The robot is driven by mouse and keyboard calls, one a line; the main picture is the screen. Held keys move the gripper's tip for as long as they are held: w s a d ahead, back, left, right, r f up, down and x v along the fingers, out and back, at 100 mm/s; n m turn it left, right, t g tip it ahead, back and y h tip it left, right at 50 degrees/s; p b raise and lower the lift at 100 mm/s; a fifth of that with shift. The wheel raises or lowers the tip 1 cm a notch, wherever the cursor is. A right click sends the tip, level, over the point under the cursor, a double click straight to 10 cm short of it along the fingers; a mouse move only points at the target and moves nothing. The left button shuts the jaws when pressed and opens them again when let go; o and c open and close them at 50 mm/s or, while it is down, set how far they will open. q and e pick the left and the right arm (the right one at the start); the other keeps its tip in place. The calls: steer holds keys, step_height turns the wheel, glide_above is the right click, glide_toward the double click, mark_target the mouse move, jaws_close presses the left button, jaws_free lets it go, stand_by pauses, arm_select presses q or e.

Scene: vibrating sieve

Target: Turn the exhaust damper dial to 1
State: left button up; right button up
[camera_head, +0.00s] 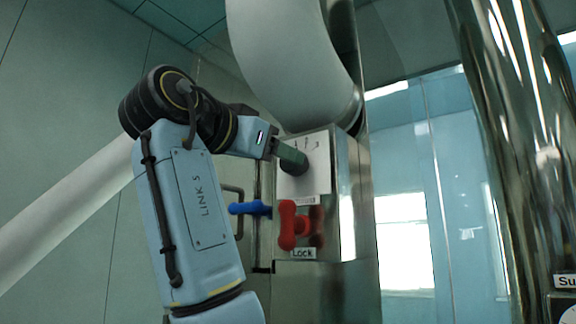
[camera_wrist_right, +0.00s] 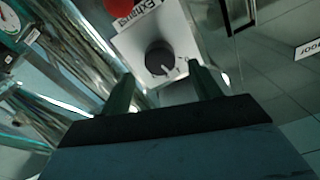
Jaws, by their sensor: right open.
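The exhaust damper dial (camera_wrist_right: 159,58) is a round dark knob on a white plate (camera_wrist_right: 135,42) marked "Exhaust". Its white pointer mark faces the lower right in the right wrist view; I cannot read the scale numbers. In the head view the dial (camera_head: 296,166) is partly hidden by my gripper. My right gripper (camera_head: 291,156) is in front of the plate, close to the dial. In the right wrist view its two dark green fingers (camera_wrist_right: 162,80) are apart, one on each side below the dial, with nothing held between them. My left gripper is not in view.
A red knob (camera_head: 288,226) labelled "Lock" sits just below the plate, and a blue handle (camera_head: 250,208) is left of it. A big pale duct (camera_head: 290,60) runs above the metal box. Shiny metal columns (camera_head: 520,150) stand at the right.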

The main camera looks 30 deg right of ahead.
steer(key=v, duration=0.7)
steer(key=shift+a+b, duration=0.35)
steer(key=shift+b, duration=0.1)
steer(key=shift+s, duration=0.1)
